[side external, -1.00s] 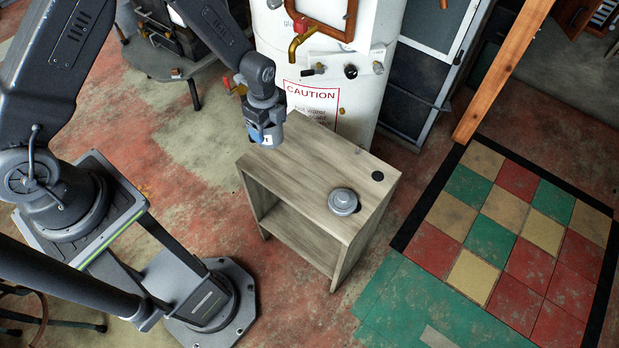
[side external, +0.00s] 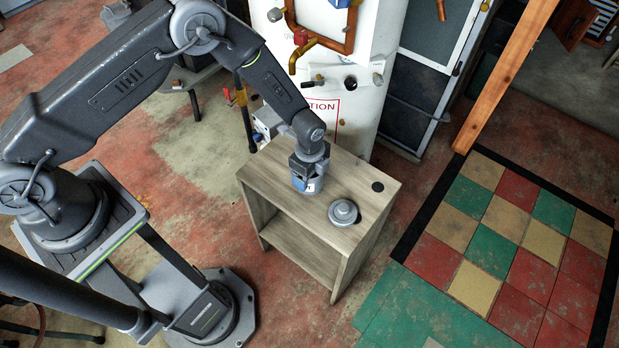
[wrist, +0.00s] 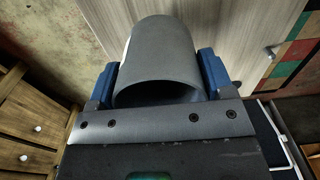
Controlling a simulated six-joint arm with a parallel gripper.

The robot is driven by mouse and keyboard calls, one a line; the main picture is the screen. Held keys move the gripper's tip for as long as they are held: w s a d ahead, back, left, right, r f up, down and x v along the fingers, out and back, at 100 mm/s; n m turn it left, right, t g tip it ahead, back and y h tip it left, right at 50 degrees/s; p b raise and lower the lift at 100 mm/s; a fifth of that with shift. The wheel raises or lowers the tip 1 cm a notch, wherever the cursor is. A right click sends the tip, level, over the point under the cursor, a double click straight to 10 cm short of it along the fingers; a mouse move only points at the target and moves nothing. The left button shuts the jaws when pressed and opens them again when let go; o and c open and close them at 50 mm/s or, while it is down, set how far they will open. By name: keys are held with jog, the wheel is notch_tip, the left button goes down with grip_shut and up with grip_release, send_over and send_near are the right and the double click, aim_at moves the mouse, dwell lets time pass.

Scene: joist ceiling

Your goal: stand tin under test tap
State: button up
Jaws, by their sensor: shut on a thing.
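My gripper (side external: 309,172) is shut on the grey tin (wrist: 157,48). In the wrist view the tin is a plain grey cylinder between two blue finger pads, its hollow end facing the camera and a bit of white label at its left edge. In the side view the tin is mostly hidden by my gripper, over the middle of the wooden stand's top (side external: 268,172); I cannot tell whether it touches. A brass tap (side external: 296,60) with a red handle hangs on copper pipe on the white tank, behind and above my gripper.
A grey round lidded piece (side external: 343,212) sits on the stand's top, just right of my gripper. A flat black disc (side external: 377,187) marks the top's right corner. The white tank (side external: 362,105) stands right behind the stand. Coloured floor tiles (side external: 520,235) lie to the right.

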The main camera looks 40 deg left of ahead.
jog(key=shift+f, duration=1.5)
jog(key=shift+f, duration=0.15)
jog(key=o, duration=1)
jog(key=shift+o, duration=0.2)
jog(key=r, duration=1.4)
jog(key=shift+w, duration=0.35)
